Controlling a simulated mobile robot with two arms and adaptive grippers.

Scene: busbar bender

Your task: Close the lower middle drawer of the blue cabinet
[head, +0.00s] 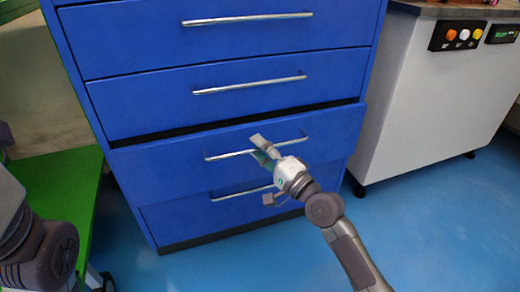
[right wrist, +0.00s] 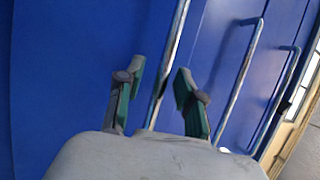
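The blue cabinet (head: 75,45) has a stack of drawers with silver bar handles. Its lower middle drawer (head: 155,162) stands partly out, with a dark gap above its front. My right gripper (head: 261,149) is at this drawer's handle (head: 225,155) in the head view. In the right wrist view, the right gripper (right wrist: 160,76) has its green-padded fingers apart, with a handle bar (right wrist: 172,48) showing between them. I cannot tell whether they touch it. My left arm shows at the left edge, but its gripper is out of view.
The bottom drawer (head: 170,220) sits below, its handle partly behind my right arm. A white workbench (head: 425,85) with coloured buttons stands right of the cabinet. A green surface (head: 60,180) is at left. Blue floor (head: 440,215) is clear at right.

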